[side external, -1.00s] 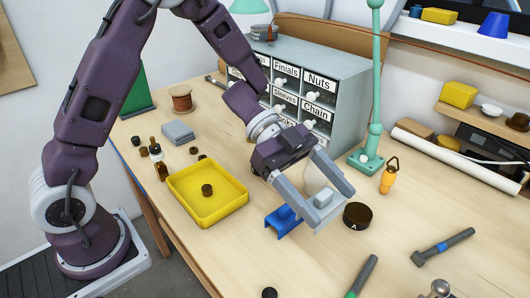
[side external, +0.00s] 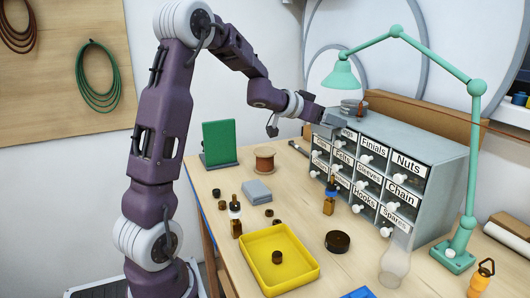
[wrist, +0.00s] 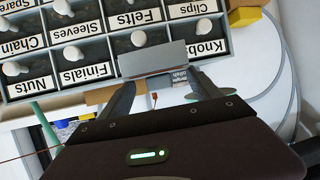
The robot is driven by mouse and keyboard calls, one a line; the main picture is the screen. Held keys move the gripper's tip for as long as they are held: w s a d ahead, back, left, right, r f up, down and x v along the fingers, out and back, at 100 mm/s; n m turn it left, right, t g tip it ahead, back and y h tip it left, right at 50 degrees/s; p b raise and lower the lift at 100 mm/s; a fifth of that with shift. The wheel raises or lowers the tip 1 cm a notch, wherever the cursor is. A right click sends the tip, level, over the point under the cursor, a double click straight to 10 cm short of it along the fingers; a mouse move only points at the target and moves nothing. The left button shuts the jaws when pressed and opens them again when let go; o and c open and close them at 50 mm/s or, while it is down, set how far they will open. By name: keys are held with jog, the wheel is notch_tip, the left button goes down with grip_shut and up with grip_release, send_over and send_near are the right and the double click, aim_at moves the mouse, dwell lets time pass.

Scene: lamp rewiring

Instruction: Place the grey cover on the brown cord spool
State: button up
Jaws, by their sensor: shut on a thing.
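The brown cord spool (side external: 264,158) stands upright on the bench, left of the drawer cabinet, with its top bare. My gripper (side external: 327,122) is raised by the cabinet's upper left edge, to the right of the spool and above it. In the wrist view, my gripper (wrist: 158,80) is shut on the grey cover (wrist: 152,59), which shows as a flat grey slab across the fingertips. The cover is small and partly hidden in the side view, and the spool cannot be made out in the wrist view.
The drawer cabinet (side external: 440,160) is close beneath my gripper, with a grey tin (side external: 350,108) on top. A grey folded stack (side external: 257,191), dark bottles (side external: 235,217) and a yellow tray (side external: 285,240) lie nearer. The green lamp (side external: 472,180) stands right.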

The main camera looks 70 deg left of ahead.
jog(key=s+a+n+g+y, duration=0.1)
jog(key=s+a+n+y, duration=0.25)
jog(key=a, duration=0.85)
jog(key=n+g+y, duration=0.3)
jog(key=n+y, duration=0.1)
send_over(265, 151)
notch_tip(265, 151, down, 4)
notch_tip(265, 151, down, 9)
jog(key=shift+a+f, duration=0.1)
jog(key=shift+f, duration=0.2)
jog(key=o, duration=1.4)
jog(key=shift+f, duration=0.1)
